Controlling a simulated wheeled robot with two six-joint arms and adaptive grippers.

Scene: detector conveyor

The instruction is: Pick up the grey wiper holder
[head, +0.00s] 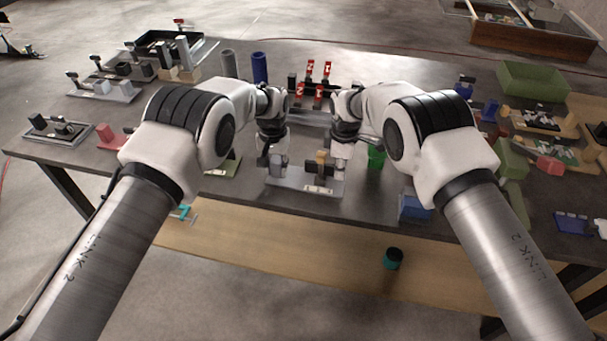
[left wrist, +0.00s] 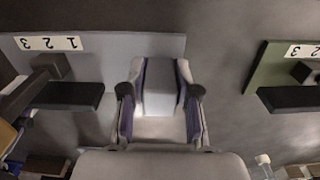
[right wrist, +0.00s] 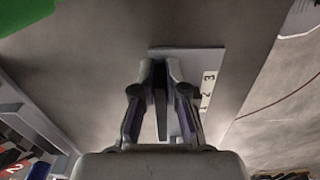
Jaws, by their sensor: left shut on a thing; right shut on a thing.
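The grey wiper holder (head: 290,184) is a flat grey plate with a white number label and small dark and tan blocks, at the table's middle front. It also shows in the left wrist view (left wrist: 110,43) and the right wrist view (right wrist: 212,70). My left gripper (head: 272,163) is at its left end, fingers closed around a grey block, seen in the left wrist view (left wrist: 160,90). My right gripper (head: 340,165) is at its right end, fingers closed on a narrow grey upright part. I cannot tell whether the plate touches the table.
A green holder (left wrist: 260,68) lies just left of the grey one. A green cup (head: 376,158) stands close to my right gripper, with a blue box (head: 413,208) further right. Red-topped parts (head: 318,88) stand behind. A teal and black cylinder (head: 394,259) is in front.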

